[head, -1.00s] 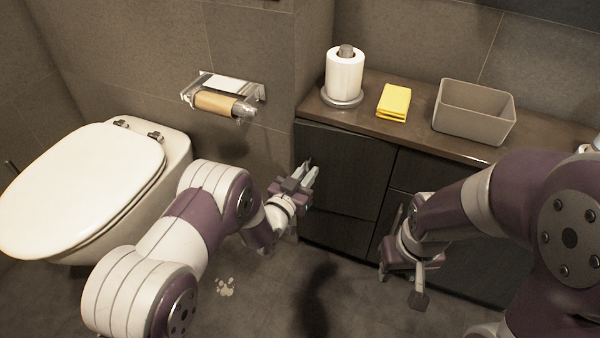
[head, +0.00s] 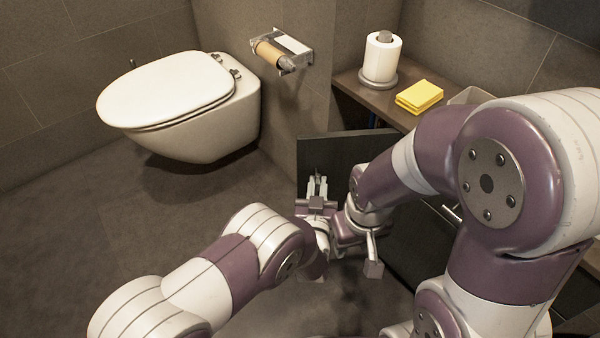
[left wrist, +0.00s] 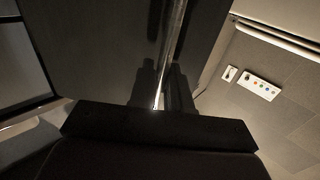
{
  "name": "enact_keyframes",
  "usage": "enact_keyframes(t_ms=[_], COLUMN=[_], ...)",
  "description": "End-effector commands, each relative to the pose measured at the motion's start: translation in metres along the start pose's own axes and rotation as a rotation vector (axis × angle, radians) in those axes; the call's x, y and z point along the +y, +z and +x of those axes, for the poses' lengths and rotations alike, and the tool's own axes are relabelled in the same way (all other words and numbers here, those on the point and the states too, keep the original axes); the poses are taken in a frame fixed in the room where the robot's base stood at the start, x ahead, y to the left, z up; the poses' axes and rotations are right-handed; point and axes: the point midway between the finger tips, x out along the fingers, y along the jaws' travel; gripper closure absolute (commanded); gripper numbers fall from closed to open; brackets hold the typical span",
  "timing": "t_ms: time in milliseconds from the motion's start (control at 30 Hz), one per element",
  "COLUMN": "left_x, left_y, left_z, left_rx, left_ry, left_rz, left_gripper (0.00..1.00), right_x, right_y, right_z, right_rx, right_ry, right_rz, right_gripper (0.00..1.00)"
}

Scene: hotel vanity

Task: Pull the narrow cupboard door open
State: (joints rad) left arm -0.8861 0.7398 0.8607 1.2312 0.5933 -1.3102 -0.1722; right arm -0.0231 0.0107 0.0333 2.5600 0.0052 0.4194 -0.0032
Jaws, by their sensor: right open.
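The narrow cupboard door (head: 345,150), a dark panel, stands swung out from the cupboard below the counter, with a gap behind it. In the left wrist view it is the dark panel (left wrist: 90,50) with a bright vertical bar handle (left wrist: 172,40). My left gripper (head: 317,186) is at the door's face near its free left edge. In the left wrist view its dark fingers (left wrist: 162,92) lie close on both sides of the bar, shut on it. My right gripper (head: 354,258) is open and empty, low in front of the cupboard, partly hidden by its arm.
The counter (head: 350,83) holds a paper roll on a stand (head: 380,58), yellow cloths (head: 420,96) and a grey bin (head: 470,95) mostly behind my right arm. A toilet (head: 190,100) and a roll holder (head: 285,50) are at left. Floor at left is clear.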

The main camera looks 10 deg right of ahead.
Motion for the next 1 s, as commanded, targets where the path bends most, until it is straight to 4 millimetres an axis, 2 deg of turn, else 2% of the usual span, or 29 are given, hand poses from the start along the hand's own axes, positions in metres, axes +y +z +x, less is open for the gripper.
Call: enact_keyframes(t_ms=[200,400,633,1000], left_x=[0.021,0.034,0.044,0.048], left_y=[-0.003,-0.002,-0.001,-0.001], left_z=[-0.029,-0.049,-0.060,-0.063], left_rx=[0.000,0.000,0.001,0.002], left_ry=[0.006,0.007,0.006,0.007], left_rz=[0.002,0.001,-0.001,-0.002], left_gripper=[1.00,1.00,1.00,1.00], right_x=[0.000,0.000,0.000,0.000], right_y=[-0.002,-0.003,-0.003,-0.003], right_z=[-0.015,-0.021,-0.025,-0.026], right_rx=[0.000,0.000,0.000,0.000], right_ry=[0.000,0.000,0.000,0.000], right_rz=[0.000,0.000,0.000,0.000], right_gripper=[0.57,0.57,0.57,0.57])
